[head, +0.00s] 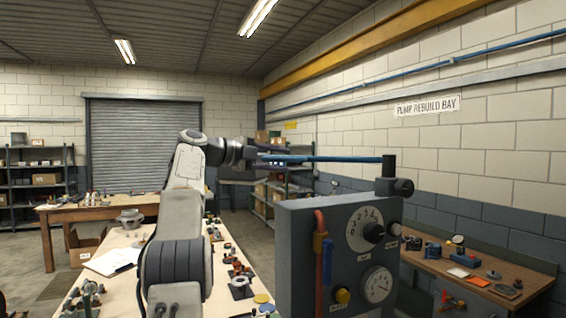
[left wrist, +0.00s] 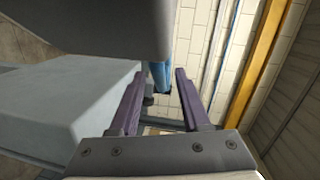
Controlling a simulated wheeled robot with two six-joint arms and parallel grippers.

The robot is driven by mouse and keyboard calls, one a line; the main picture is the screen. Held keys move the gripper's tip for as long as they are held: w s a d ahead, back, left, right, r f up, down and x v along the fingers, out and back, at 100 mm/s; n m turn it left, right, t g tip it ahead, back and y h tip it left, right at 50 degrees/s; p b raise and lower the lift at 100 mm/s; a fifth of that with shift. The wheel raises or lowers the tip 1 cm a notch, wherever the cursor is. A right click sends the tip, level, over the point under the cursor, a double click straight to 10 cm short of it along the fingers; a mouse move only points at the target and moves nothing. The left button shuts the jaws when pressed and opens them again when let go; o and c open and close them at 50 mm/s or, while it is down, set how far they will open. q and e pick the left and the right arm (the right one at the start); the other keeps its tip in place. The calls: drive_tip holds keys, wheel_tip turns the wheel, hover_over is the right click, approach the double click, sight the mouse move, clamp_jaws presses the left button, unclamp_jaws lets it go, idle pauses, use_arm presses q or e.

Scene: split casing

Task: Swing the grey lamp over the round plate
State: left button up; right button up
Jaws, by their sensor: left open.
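A blue bar (head: 330,158), apparently the lamp's arm, runs level from a dark post (head: 388,177) on top of a grey panel box to my left gripper (head: 262,157). I cannot make out the lamp's grey head for sure. In the left wrist view my left gripper (left wrist: 158,74) is open, its purple fingers apart, with the blue bar (left wrist: 161,76) showing between their tips; whether they touch it I cannot tell. A yellow disc (head: 262,298) and a metal flange (head: 240,285) lie on the workbench; which is the round plate is unclear. My right gripper is out of view.
The grey panel box (head: 300,240) with dials and a red pipe (head: 319,262) stands right of my left arm. The workbench (head: 128,275) holds several small parts and a paper sheet. A side bench (head: 528,280) lines the right wall.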

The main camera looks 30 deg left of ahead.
use_arm(q)
drive_tip(key=v, duration=0.9)
drive_tip(key=shift+s+a, duration=0.15)
